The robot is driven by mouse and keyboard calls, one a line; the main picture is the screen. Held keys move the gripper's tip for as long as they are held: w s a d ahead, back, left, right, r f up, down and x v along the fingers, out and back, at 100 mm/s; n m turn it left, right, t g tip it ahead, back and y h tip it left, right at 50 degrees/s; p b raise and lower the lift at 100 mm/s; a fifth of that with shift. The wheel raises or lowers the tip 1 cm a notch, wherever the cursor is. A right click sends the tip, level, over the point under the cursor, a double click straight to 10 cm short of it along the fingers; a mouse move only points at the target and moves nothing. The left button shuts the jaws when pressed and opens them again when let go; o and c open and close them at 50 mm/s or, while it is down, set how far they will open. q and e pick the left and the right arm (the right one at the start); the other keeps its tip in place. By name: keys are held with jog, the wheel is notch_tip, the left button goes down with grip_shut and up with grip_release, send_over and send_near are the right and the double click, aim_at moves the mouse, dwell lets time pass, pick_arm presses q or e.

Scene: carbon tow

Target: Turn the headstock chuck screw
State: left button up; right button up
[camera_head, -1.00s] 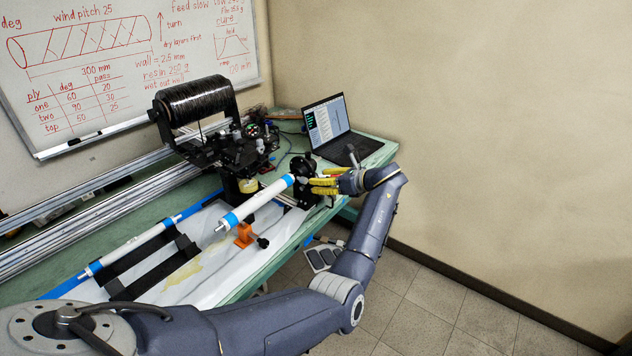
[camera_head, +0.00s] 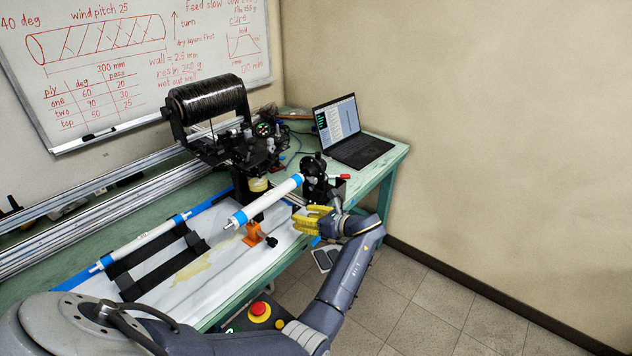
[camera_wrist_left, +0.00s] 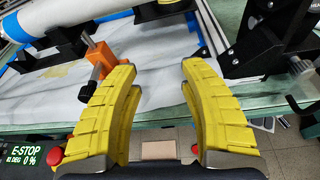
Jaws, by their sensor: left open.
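The black headstock (camera_head: 316,172) stands at the near right edge of the green bench, at the right end of a white mandrel (camera_head: 268,200) with blue bands. Its dark bracket also shows at the upper right of the left wrist view (camera_wrist_left: 262,38). I cannot make out the chuck screw for certain. My left gripper (camera_head: 313,218) has yellow fingers and is just in front of and below the headstock, apart from it. In the left wrist view its fingers (camera_wrist_left: 157,72) are spread, with nothing between them. My right gripper is not in view.
An orange clamp (camera_head: 252,234) with a dark knob stands under the mandrel, left of my gripper. A laptop (camera_head: 348,135) sits behind the headstock. A black fibre spool (camera_head: 207,100) stands farther back. A red emergency stop button (camera_head: 259,309) is at the near side.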

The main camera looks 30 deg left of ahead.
pick_arm(q)
jog(key=s+t, duration=0.1)
jog(key=s+n, duration=0.1)
jog(key=s+a+f+t, duration=0.1)
jog(key=shift+s+a+f+t, duration=0.1)
jog(key=shift+s+t, duration=0.2)
jog(key=shift+s, duration=0.1)
jog(key=s+d+r+n+t+h, duration=0.1)
jog(key=s+d+r+n+t, duration=0.1)
jog(key=n+t, duration=0.15)
jog(key=n+t+h, duration=0.3)
jog(key=n+t, duration=0.2)
jog(key=t, duration=0.1)
send_near(315, 182)
jog(key=x, duration=1.1)
grip_shut()
